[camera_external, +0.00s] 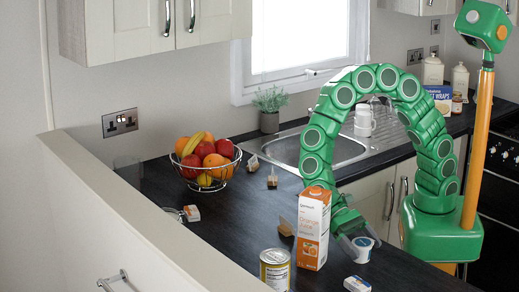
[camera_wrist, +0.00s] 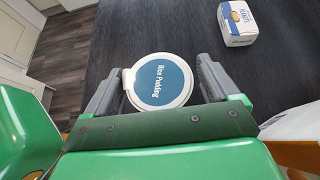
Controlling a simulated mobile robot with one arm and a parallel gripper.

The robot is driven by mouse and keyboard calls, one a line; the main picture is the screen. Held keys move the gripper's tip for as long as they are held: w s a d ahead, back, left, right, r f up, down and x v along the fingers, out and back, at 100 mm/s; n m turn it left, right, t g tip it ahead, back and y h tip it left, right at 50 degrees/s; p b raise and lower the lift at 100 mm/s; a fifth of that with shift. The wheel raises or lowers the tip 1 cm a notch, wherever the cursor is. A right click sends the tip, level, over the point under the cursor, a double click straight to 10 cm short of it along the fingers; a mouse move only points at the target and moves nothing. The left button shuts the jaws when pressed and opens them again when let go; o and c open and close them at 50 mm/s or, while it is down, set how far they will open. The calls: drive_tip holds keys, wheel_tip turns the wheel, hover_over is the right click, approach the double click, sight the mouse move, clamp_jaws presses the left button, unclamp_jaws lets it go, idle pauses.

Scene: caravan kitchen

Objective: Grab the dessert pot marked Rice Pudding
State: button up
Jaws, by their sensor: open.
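The Rice Pudding pot (camera_wrist: 160,82) has a round blue lid with white lettering and a pale rim, seen from above in the wrist view. It stands on the dark worktop and also shows in the external view (camera_external: 362,249). My gripper (camera_wrist: 168,75) is open, with one grey finger on each side of the pot. The left finger looks very close to the rim; I cannot tell if it touches. In the external view my gripper (camera_external: 354,236) reaches down at the pot, just right of the orange juice carton.
The orange juice carton (camera_external: 313,228) stands close left of my gripper. A small white box (camera_wrist: 237,22) lies near the pot, also in the external view (camera_external: 356,284). A tin can (camera_external: 275,270) stands in front. A fruit bowl (camera_external: 208,162) and sink (camera_external: 340,150) are farther back.

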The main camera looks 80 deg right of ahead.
drive_tip(key=c, duration=0.6)
idle(0.6)
